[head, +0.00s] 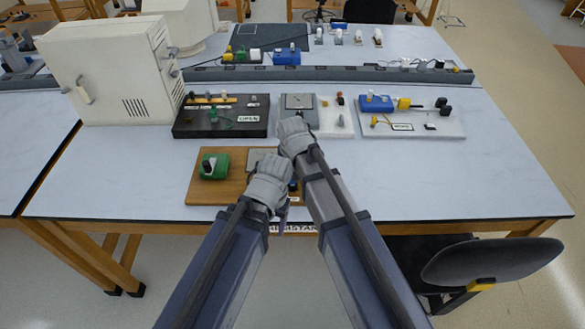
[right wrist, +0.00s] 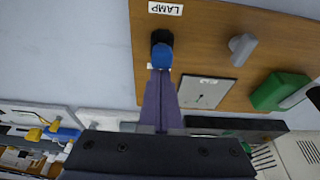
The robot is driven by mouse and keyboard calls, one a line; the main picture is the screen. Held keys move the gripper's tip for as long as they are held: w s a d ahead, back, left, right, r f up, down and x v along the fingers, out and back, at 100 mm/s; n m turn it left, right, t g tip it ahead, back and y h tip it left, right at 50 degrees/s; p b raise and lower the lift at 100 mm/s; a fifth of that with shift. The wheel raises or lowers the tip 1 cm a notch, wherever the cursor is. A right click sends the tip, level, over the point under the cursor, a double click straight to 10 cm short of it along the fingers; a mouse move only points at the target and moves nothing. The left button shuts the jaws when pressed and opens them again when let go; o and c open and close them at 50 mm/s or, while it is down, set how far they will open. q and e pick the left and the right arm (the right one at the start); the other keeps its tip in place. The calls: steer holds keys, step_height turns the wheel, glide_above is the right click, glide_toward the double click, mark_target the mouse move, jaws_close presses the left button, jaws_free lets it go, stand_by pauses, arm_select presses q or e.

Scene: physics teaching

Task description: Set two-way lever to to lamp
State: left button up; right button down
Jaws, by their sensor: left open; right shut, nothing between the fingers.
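The wooden board (head: 230,192) lies near the table's front edge. In the right wrist view, the two-way lever (right wrist: 162,57) has a blue knob on a black base, beside a white LAMP label (right wrist: 165,8). The knob shows on the side of the base away from that label. My right gripper (right wrist: 160,88) is shut and empty, its tip overlapping the blue knob's edge; I cannot tell whether they touch. In the head view its fingers are hidden behind my right arm. My left gripper (head: 283,224) is open over the board's front edge, its hand covering part of the board.
The board also carries a green block (head: 214,165), a grey knob (right wrist: 240,48) and a dial plate (right wrist: 206,91). Behind stand a black apparatus board (head: 220,128), a white apparatus board (head: 440,124) and a white cabinet (head: 100,75). The tabletop at right front is clear.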

steer(key=shift+r+p, duration=0.45)
steer(key=shift+r, duration=0.15)
steer(key=shift+w, duration=0.1)
steer(key=w+r+p, duration=0.1)
steer(key=w, duration=0.3)
steer(key=s+r+p, duration=0.6)
steer(key=r+p, duration=0.2)
steer(key=shift+s, duration=0.15)
